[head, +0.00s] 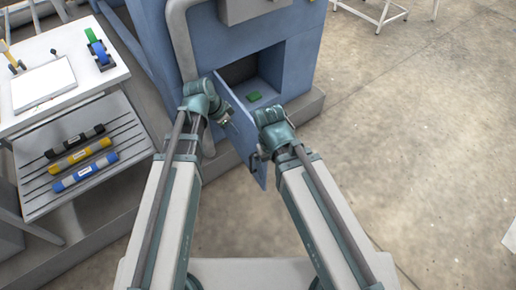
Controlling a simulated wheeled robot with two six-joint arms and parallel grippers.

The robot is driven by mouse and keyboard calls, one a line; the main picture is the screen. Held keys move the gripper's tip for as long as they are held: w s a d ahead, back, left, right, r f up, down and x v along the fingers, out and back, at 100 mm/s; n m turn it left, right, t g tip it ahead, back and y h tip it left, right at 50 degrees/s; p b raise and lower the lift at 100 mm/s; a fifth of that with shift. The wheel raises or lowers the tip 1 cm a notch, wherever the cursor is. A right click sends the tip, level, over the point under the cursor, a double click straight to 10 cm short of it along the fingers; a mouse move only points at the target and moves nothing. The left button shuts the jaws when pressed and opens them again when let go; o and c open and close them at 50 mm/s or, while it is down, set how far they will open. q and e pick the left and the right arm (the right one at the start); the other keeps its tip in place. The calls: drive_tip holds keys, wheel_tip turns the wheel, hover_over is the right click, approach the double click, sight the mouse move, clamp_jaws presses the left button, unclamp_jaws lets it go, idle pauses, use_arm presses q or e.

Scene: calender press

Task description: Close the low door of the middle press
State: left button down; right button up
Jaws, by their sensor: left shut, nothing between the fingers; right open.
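The middle press (228,40) is a blue machine at the top centre. Its low door (240,122) is a blue panel that stands open, swung out toward me from the left side of a dark compartment. A small green block (254,96) lies inside the compartment. My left gripper (230,122) is shut and empty, at the left face of the door; I cannot tell whether it touches it. My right gripper (258,158) is open and empty, close to the door's outer edge on the right side. The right arm hides part of the view beside the door.
A white table (112,72) at left carries a white board (43,84) and a green-and-blue item (98,50). A slatted shelf (120,140) below holds several rollers. A grey plinth (310,104) runs along the press base.

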use_arm(q)
drive_tip(key=b, duration=1)
approach(254, 136)
drive_tip(key=s+f, duration=0.5)
drive_tip(key=shift+w+d+r+p, duration=0.2)
drive_tip(key=shift+w+d+r, duration=0.15)
drive_tip(key=shift+w+d, duration=0.35)
drive_tip(key=shift+w+d+r+p, duration=0.25)
drive_tip(key=shift+w+d, duration=0.25)
drive_tip(key=shift+d, duration=0.35)
drive_tip(key=shift+d, duration=0.1)
